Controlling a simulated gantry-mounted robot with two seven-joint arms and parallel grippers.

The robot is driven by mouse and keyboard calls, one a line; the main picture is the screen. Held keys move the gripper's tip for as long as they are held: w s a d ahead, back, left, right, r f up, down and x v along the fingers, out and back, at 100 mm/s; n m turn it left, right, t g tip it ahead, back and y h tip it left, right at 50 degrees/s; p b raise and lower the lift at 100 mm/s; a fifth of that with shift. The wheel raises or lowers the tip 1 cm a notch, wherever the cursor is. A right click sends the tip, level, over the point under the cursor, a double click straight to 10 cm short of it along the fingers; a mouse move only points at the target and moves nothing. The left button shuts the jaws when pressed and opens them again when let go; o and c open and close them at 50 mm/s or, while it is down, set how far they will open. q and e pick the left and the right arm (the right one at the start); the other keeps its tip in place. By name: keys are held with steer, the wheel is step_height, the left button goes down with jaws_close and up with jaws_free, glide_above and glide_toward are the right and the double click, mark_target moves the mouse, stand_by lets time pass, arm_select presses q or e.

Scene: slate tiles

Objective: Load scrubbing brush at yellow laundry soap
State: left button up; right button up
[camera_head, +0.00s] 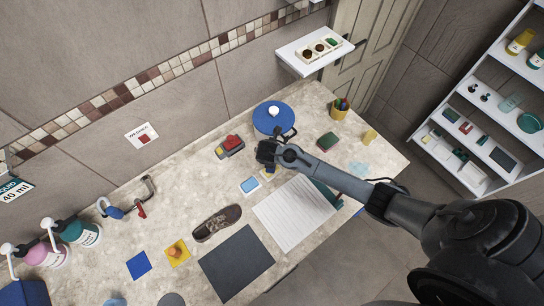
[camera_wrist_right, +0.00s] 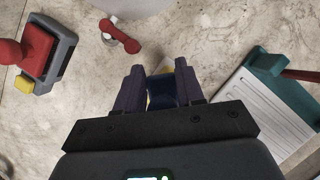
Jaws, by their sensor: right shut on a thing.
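My right gripper (camera_head: 268,158) reaches in from the right over the worktop. In the right wrist view its fingers (camera_wrist_right: 160,92) are shut on a dark blue thing (camera_wrist_right: 166,90) with a pale yellow part at its far side. Whether this is the scrubbing brush I cannot tell, as the fingers hide much of it. A bit of yellow (camera_head: 267,174) shows just below the gripper in the head view. A small pale yellow block (camera_head: 369,136), possibly the laundry soap, stands at the right end of the worktop. My left gripper is not in view.
A red and grey thing (camera_head: 230,147) lies left of the gripper and a blue round thing (camera_head: 273,117) behind it. A white ribbed sheet (camera_head: 296,212), a shoe (camera_head: 216,223) and a dark mat (camera_head: 236,264) lie nearer the front. A yellow pot (camera_head: 341,107) stands behind right.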

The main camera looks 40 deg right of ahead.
steer(key=shift+f, duration=0.5)
stand_by(0.4)
stand_by(0.6)
steer(key=shift+f, duration=0.1)
stand_by(1.0)
step_height(320, 180, up, 2)
steer(key=shift+r+p, duration=0.2)
steer(key=shift+p, duration=1.05)
step_height(320, 180, up, 5)
steer(key=p, duration=0.5)
steer(key=shift+f, duration=0.2)
steer(key=shift+r, duration=0.1)
